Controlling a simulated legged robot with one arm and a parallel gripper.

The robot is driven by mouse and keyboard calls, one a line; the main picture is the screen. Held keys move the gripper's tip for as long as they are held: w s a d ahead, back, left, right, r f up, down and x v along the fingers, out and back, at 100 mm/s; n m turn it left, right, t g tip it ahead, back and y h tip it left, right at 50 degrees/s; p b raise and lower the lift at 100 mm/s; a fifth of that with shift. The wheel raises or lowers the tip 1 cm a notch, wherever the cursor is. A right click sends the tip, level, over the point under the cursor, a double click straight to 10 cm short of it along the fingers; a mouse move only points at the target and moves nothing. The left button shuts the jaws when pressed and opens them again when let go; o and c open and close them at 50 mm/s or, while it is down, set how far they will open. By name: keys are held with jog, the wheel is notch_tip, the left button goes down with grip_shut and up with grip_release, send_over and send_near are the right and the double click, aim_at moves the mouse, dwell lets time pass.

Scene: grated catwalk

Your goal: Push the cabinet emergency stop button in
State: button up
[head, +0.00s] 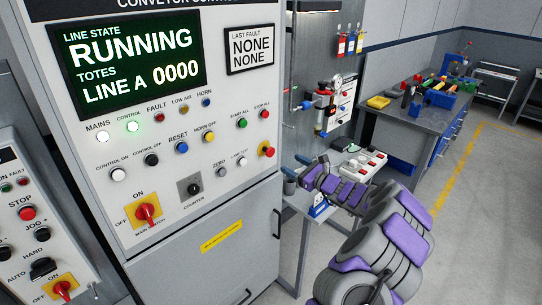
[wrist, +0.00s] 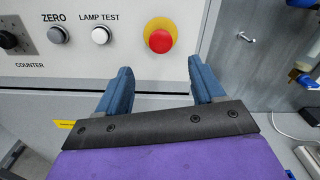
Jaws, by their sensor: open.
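The emergency stop button, a red mushroom head on a yellow ring, shows at the lower right of the cabinet panel in the head view (head: 267,150). It also shows at the top centre of the wrist view (wrist: 160,40). The grey conveyor control cabinet (head: 215,125) has a lit screen reading RUNNING. My gripper (wrist: 158,85) is open and empty, its two blue fingers apart and pointing at the panel.
The lamp test button (wrist: 101,35) and zero button (wrist: 57,34) sit left of the stop button. A smaller panel (head: 40,225) stands at left. A side table (head: 345,165) and a workbench (head: 420,110) stand right of the cabinet. Floor at the right is clear.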

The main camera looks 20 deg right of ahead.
aim_at(272, 152)
jog(key=x, duration=0.3)
jog(key=a+x, duration=0.1)
jog(key=x, duration=0.3)
jog(key=b+x, duration=0.1)
jog(key=x, duration=0.2)
jog(key=shift+a, duration=0.45)
jog(key=shift+w, duration=0.2)
jog(key=shift+w+d+f, duration=0.1)
jog(key=shift+d, duration=0.45)
jog(key=shift+w+d+f, duration=0.1)
jog(key=shift+d, duration=0.9)
jog(key=shift+a+r, duration=0.2)
jog(key=shift+a, duration=0.9)
jog(key=c, duration=0.4)
jog(key=shift+a, duration=0.1)
jog(key=shift+c, duration=0.7)
jog(key=shift+s+d+f, duration=0.15)
jog(key=shift+d, duration=0.5)
jog(key=c, duration=0.5)
jog(key=shift+w+a, duration=0.25)
jog(key=shift+a, duration=0.1)
jog(key=shift+w+a+r, duration=0.15)
jog(key=shift+w+r, duration=0.05)
jog(key=shift+w, duration=0.25)
